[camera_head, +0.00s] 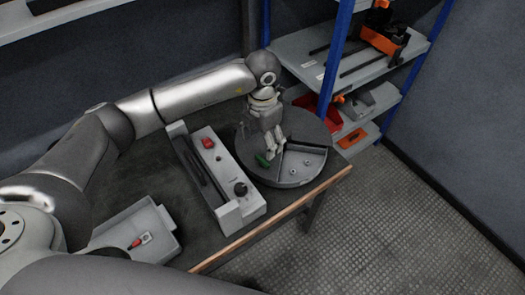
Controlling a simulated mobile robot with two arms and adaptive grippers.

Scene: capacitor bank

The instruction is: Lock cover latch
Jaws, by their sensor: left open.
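My left gripper (273,152) points down over a round grey unit (243,148) on the workbench. Its fingers look apart and nothing shows between them. A small green part (262,160), possibly the latch, is just left of the fingertips; I cannot tell whether they touch it. The gripper and wrist hide part of the round unit's middle. An open grey section (303,160) with small round parts inside lies on the unit's right side. My right gripper is not in view.
A long grey box (228,209) with a red switch (208,143) and a black knob (240,188) stands left of the round unit. A grey tray (160,243) with a small red-tipped item lies front left. A blue-post shelf (334,60) stands behind.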

